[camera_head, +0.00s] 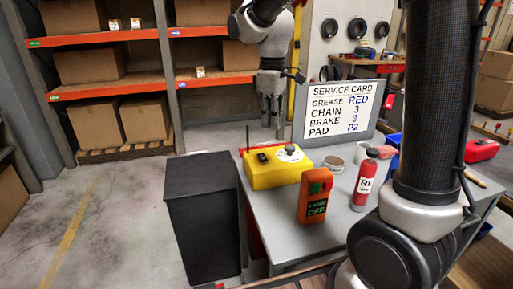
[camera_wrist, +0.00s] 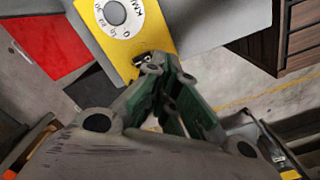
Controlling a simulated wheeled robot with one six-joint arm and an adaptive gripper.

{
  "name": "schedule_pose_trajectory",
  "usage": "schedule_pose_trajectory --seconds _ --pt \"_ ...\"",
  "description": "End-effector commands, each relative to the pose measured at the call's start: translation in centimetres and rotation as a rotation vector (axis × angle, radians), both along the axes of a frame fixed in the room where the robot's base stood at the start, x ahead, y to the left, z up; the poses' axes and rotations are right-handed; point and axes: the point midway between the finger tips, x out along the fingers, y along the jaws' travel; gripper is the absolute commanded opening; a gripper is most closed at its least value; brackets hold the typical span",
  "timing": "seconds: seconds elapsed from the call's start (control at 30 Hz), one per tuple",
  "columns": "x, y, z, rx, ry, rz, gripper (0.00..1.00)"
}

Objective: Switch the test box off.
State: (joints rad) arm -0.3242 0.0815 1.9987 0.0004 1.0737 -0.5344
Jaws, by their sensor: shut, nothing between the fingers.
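A yellow box (camera_head: 272,178) with a round dial and a small black switch (camera_head: 262,157) on top stands at the table's left edge; I take it as the test box. In the wrist view the yellow box (camera_wrist: 152,35) shows its numbered dial (camera_wrist: 115,12), and the black switch (camera_wrist: 142,58) is close to my fingertips. Whether they touch I cannot tell. My gripper (camera_head: 268,122) hangs pointing down beyond the box in the head view. Its fingers meet at the tips in the wrist view (camera_wrist: 158,68), with nothing between them. The switch's position is not clear.
On the grey table (camera_head: 335,228) an orange box (camera_head: 316,196) with an OFF label and a red bottle (camera_head: 364,184) stand in front. A service card (camera_head: 340,111) stands behind. A dark cabinet (camera_head: 203,215) is at the left. Floor further left is clear.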

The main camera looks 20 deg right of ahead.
Motion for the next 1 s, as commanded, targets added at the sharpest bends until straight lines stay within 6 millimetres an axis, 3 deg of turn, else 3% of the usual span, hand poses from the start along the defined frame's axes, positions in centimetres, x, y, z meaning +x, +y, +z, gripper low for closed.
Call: schedule_pose_trajectory --seconds 0.1,0.23,0.5,1.0 --pt "3.8 2.2 0.0 0.000 0.008 0.247 0.00" --pt "5.6 2.8 2.1 0.007 -0.021 0.465 0.00" --pt "5.5 2.7 2.6 0.007 -0.011 0.698 0.00" --pt "5.4 2.7 1.8 0.007 -0.008 0.713 0.00"
